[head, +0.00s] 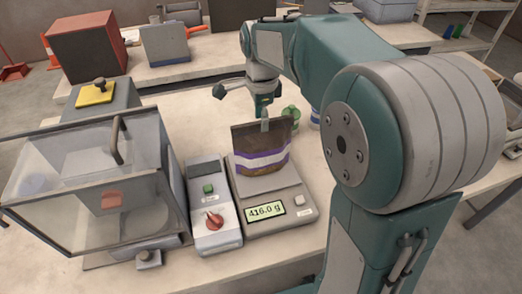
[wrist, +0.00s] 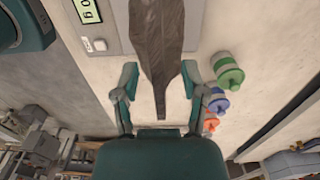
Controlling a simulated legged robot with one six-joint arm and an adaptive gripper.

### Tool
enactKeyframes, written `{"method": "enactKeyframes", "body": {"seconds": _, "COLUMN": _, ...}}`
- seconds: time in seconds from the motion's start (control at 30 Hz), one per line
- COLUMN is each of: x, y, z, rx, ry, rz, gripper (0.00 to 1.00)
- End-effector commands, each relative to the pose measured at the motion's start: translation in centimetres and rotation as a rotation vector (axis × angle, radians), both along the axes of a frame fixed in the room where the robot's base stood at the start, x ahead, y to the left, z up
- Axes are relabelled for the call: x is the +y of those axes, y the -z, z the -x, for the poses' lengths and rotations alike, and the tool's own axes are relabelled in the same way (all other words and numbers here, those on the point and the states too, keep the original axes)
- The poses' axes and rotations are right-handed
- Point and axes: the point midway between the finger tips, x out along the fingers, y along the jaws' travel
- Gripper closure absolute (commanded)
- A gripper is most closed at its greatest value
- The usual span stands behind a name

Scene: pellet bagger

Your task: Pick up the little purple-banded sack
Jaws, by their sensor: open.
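The sack (head: 262,148) is brown with a purple and white band and stands upright on a grey scale (head: 274,190) whose display reads 416.0 g. My gripper (head: 264,112) is above and just behind the sack's top edge in the head view. In the wrist view the sack (wrist: 158,40) is seen from above as a dark, narrow shape tapering to a point. The open fingers of my gripper (wrist: 160,76) lie one on each side of its tapered end, with visible gaps. Neither finger appears to touch the sack.
A control box (head: 210,210) with a green button and red knob stands left of the scale. A clear-walled machine (head: 90,190) is further left. Small green (wrist: 229,76), blue (wrist: 218,103) and orange (wrist: 211,124) capped containers stand close to the right finger in the wrist view.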

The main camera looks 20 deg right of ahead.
Motion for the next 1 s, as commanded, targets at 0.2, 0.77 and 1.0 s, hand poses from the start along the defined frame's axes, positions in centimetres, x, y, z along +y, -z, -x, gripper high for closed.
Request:
{"method": "enactKeyframes", "body": {"seconds": 0.2, "x": 0.0, "y": 3.0, "z": 0.2, "rx": 0.002, "ry": 0.000, "rz": -0.001, "gripper": 0.44}}
{"method": "enactKeyframes", "body": {"seconds": 0.77, "x": 0.1, "y": 3.5, "z": 0.2, "rx": 0.003, "ry": 0.000, "rz": -0.001, "gripper": 1.00}}
{"method": "enactKeyframes", "body": {"seconds": 1.0, "x": 0.1, "y": 3.6, "z": 0.3, "rx": 0.007, "ry": 0.000, "rz": -0.001, "gripper": 1.00}}
